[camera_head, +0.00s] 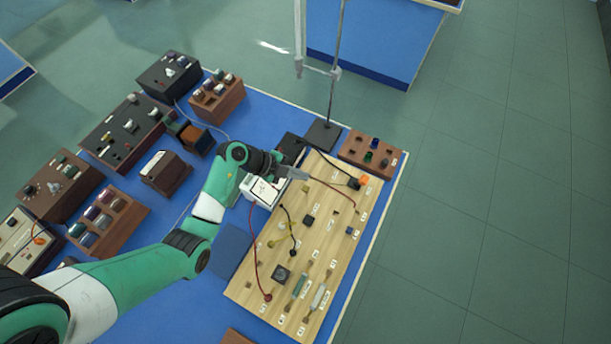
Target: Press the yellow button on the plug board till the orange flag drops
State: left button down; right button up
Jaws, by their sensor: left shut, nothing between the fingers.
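The plug board (323,231) is a light wooden panel with wires, small blocks and labels, lying on the blue bench. A small orange piece (363,180), which looks like the flag, shows beside a black block near the board's far right corner. Whether it is raised or dropped I cannot tell. A small yellowish round part (283,226) sits on the left half of the board; I cannot tell if it is the yellow button. My left gripper (303,174) is shut and empty, over the board's far left part. It hides what lies beneath. My right gripper is out of view.
A brown block with coloured knobs (372,154) stands beyond the board, near a black stand with a tall rod (333,100). Several instrument boxes, such as the black one (123,133), and vial racks fill the bench's left side. Floor lies clear to the right.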

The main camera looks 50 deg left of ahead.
aim_at(302, 189)
pick_arm(q)
notch_tip(302, 189, down, 4)
jog(key=b, duration=0.3)
jog(key=shift+r+b, duration=0.2)
jog(key=shift+b, duration=0.15)
jog(key=shift+f, duration=0.95)
jog(key=shift+f, duration=0.1)
dwell(0.7)
jog(key=shift+f, duration=0.25)
